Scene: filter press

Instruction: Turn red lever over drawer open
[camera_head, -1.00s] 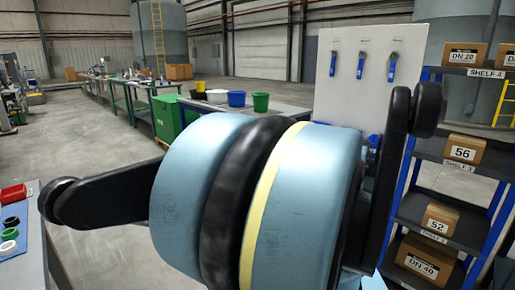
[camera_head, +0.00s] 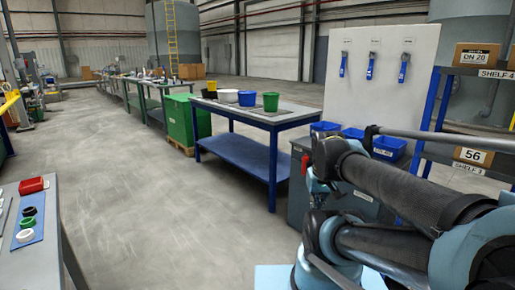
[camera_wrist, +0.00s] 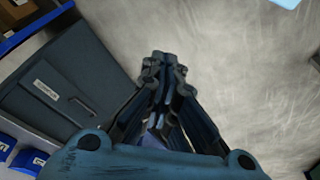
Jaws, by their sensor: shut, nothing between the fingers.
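A dark grey cabinet (camera_head: 296,206) stands below the white panel in the head view, partly hidden by my arm. A small red part (camera_head: 306,166), perhaps the red lever, shows at its upper left beside my arm; its angle cannot be told. In the wrist view the cabinet (camera_wrist: 60,65) is at the left, with a white label and a dark drawer handle (camera_wrist: 83,105). No red lever shows clearly there. My gripper (camera_wrist: 163,62) is shut and empty, its fingers together over bare floor, to the right of the cabinet. I cannot make out its fingertips in the head view.
A white panel (camera_head: 380,75) with several blue valve handles stands behind the cabinet. Blue bins (camera_head: 389,147) sit below it. A shelf rack (camera_head: 468,100) with boxes is at the right. A blue-legged table (camera_head: 240,152) with buckets stands left of the cabinet.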

